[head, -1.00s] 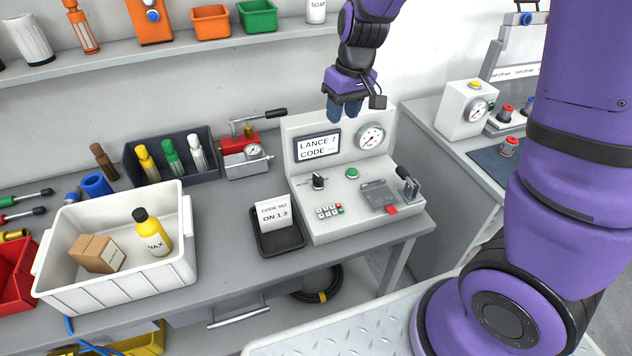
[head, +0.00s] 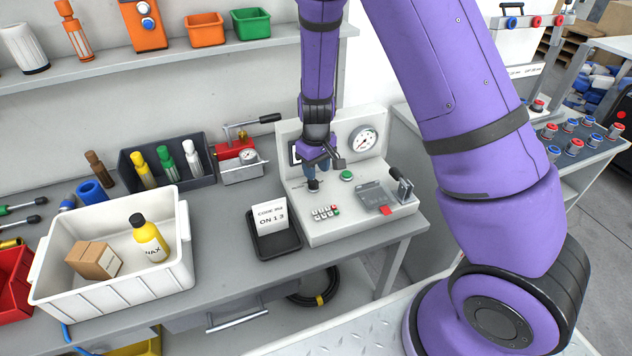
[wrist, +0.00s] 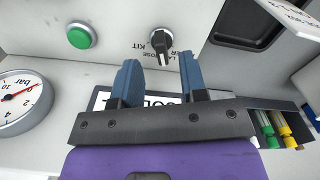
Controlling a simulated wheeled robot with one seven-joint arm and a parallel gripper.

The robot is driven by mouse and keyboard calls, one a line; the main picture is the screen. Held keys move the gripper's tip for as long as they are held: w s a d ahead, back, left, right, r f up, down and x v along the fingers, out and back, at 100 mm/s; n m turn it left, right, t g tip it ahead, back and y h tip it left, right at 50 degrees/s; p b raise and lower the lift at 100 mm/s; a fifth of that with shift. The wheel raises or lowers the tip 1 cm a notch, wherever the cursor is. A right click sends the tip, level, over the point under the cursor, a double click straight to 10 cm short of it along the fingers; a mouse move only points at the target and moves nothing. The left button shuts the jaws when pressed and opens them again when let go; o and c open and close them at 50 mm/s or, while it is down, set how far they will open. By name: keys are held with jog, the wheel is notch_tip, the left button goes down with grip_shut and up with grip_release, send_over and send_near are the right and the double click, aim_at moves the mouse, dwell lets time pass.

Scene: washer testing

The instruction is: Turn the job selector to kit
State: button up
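The job selector is a black knob (head: 313,187) on the sloped front of the grey test panel (head: 345,222). In the wrist view the knob (wrist: 161,41) shows a pale pointer line, and small upside-down labels, one reading KIT, sit beside it. Which label the pointer marks is not clear. My gripper (head: 317,171) hangs just above the knob with its blue fingers down. In the wrist view my gripper (wrist: 158,68) is open, its fingers apart, with the knob just beyond and roughly between the tips. No contact is visible.
A green button (head: 346,175) and a pressure gauge (head: 363,140) sit close by. A keypad (head: 326,211) and an upright lever (head: 400,182) are on the same panel. A black tray (head: 259,242) with a code card stands left of it. My gripper largely hides the panel's display.

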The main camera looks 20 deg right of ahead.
aim_at(316, 181)
jog(key=shift+f, duration=2.6)
jog(key=shift+c, duration=0.2)
grip_shut()
